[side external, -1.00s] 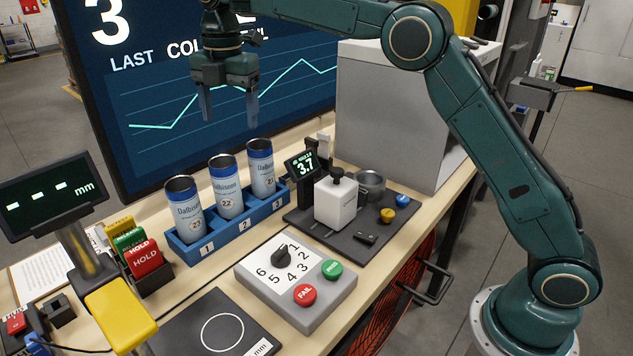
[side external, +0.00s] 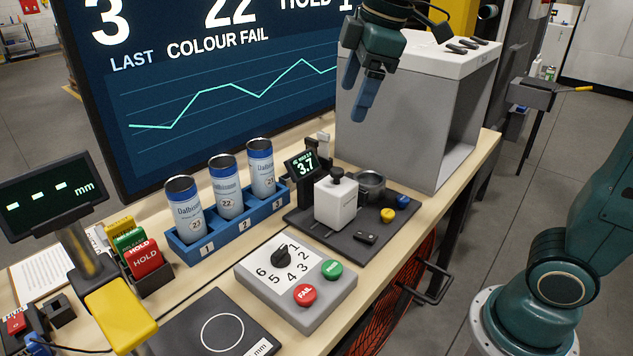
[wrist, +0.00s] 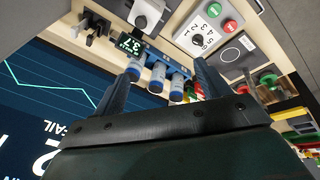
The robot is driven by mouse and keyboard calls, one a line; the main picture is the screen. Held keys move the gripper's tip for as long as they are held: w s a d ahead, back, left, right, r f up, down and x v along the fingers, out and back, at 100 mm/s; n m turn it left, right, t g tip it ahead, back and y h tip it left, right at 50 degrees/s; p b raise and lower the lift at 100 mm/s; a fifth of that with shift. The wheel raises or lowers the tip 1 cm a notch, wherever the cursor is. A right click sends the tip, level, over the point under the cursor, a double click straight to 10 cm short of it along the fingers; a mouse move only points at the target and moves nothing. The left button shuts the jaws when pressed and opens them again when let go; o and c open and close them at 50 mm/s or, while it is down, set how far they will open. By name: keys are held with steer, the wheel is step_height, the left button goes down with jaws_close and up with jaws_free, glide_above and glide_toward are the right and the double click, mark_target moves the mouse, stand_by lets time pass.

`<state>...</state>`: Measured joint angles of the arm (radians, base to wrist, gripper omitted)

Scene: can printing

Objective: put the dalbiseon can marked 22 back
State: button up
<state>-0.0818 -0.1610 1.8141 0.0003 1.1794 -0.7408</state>
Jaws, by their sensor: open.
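The Dalbiseon can marked 22 (side external: 227,190) stands upright in slot 2, the middle slot of the blue rack (side external: 238,229). My gripper (side external: 362,98) is open and empty, raised in front of the grey box and well apart from the cans. In the wrist view my gripper's fingers (wrist: 160,84) are spread, with the rack and cans seen beyond them.
A gauge (side external: 336,200) reading 3.7 stands right of the rack. A dial box (side external: 295,285) with green and red buttons is in front. The grey box (side external: 405,110) stands behind at right. HOLD tags (side external: 144,257) stand left. The screen reads COLOUR FAIL.

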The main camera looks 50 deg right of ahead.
steer(key=s+d+f+m+t, duration=0.1)
steer(key=s+f+m, duration=0.3)
steer(key=s, duration=0.4)
steer(key=s+d+f+m+t, duration=0.1)
steer(key=s+f+m, duration=0.4)
steer(key=s, duration=0.3)
steer(key=shift+s+d+f, duration=0.25)
steer(key=shift+d, duration=0.15)
stand_by(0.3)
